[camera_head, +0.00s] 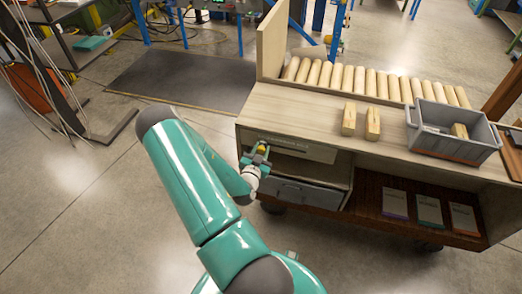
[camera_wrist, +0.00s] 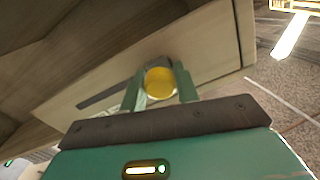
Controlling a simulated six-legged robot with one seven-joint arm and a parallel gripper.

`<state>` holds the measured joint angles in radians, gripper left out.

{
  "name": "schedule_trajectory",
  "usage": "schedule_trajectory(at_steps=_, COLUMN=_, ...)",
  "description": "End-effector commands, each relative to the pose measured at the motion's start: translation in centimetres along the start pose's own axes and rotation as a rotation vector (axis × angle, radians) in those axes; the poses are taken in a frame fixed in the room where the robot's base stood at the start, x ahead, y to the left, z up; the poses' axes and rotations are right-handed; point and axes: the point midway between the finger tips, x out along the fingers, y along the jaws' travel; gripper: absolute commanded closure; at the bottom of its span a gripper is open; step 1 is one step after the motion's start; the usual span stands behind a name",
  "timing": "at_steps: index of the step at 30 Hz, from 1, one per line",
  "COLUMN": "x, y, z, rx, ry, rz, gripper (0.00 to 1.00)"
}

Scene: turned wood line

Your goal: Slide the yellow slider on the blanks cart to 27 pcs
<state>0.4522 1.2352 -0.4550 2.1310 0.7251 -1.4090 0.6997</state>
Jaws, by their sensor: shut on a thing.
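The blanks cart (camera_head: 340,128) is a wooden cart to the right of my arm. A pale scale plate (camera_head: 300,146) is on its front edge, near the left end; its markings are too small to read. The yellow slider (camera_head: 262,148) is at the left part of this plate. My gripper (camera_head: 258,156) is at the slider, with its fingers on either side. In the wrist view the slider shows as a round yellow knob (camera_wrist: 159,81) between the two green fingers of my gripper (camera_wrist: 160,88), which is shut on it. A dark slot (camera_wrist: 100,98) runs to the left of the knob there.
Wooden rollers or blanks (camera_head: 375,82) line the cart's back. Two wood blocks (camera_head: 372,124) and a grey bin (camera_head: 452,133) stand on top. A grey drawer (camera_head: 305,193) and several booklets (camera_head: 428,210) are below. A dark mat (camera_head: 185,78) lies on the floor behind.

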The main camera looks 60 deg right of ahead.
Motion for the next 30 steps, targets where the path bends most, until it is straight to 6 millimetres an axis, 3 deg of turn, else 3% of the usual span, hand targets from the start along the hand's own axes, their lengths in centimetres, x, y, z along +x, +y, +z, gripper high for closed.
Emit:
schedule_trajectory(at_steps=5, x=0.0, y=0.7, z=-0.2, rx=-0.001, ry=0.001, rz=0.001, gripper=1.0)
schedule_trajectory(at_steps=15, x=0.0, y=8.3, z=-2.1, rx=-0.002, ry=0.0, rz=0.006, gripper=1.0)
schedule_trajectory(at_steps=18, x=0.0, y=9.4, z=-2.5, rx=0.0, ry=0.0, rz=0.003, gripper=1.0)
schedule_trajectory(at_steps=28, x=0.0, y=9.7, z=-2.5, rx=0.004, ry=-0.002, rz=0.001, gripper=1.0)
schedule_trajectory(at_steps=29, x=-0.1, y=9.7, z=-2.5, rx=0.004, ry=-0.002, rz=0.001, gripper=0.65)
schedule_trajectory(at_steps=30, x=-0.1, y=9.7, z=-2.5, rx=0.003, ry=-0.002, rz=0.0, gripper=0.58)
